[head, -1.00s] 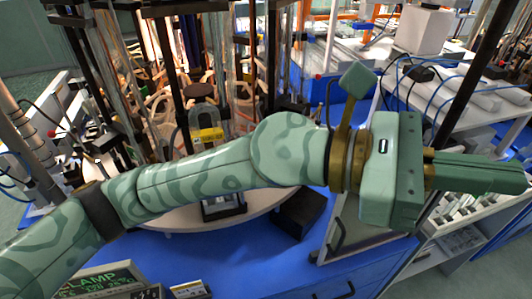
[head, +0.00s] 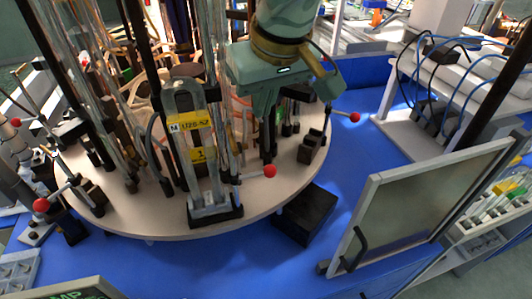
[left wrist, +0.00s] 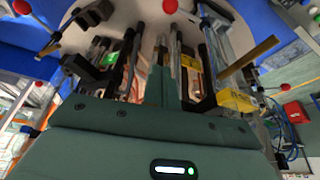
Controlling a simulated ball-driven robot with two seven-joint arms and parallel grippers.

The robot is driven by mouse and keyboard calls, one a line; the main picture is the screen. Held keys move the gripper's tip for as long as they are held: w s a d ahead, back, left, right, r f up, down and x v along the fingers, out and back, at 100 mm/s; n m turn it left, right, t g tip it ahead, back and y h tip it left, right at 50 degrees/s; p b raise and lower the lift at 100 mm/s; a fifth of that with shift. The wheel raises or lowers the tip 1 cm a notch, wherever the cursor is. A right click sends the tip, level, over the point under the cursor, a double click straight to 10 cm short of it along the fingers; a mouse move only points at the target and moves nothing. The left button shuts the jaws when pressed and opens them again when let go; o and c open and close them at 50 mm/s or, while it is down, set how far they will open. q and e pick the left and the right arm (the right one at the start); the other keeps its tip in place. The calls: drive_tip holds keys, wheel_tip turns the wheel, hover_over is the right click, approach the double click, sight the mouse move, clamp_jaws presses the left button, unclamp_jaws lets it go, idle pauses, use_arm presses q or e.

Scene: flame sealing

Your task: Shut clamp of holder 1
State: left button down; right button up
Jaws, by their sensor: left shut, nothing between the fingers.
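Holder 1 stands at the front of the round turntable (head: 130,222), with a yellow label marked 1 (head: 203,154) below another yellow label (head: 190,121). A lever with a red knob (head: 270,171) sticks out to the right near its foot. Whether its clamp is open or shut, I cannot tell. My left gripper (head: 262,112) points down, just right of and above holder 1, among upright rods, apart from the red knob. Its fingers (left wrist: 162,84) are together and empty in the left wrist view. My right gripper is out of view.
Other red knobs stand on the turntable's right (head: 355,118) and left (head: 41,205). Glass tubes and dark posts crowd its middle. A black block (head: 305,214) and a framed panel (head: 420,200) stand at right. Blue table surface (head: 365,150) between them is clear.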

use_arm(q)
wheel_tip(320, 180, down, 10)
drive_tip(key=b, duration=0.3)
drive_tip(key=shift+s+d+f, duration=0.15)
drive_tip(key=shift+s, duration=0.05)
idle(0.4)
idle(0.3)
drive_tip(key=shift+s+d+m, duration=0.1)
drive_tip(key=shift+s+m, duration=0.1)
drive_tip(key=shift+m, duration=0.1)
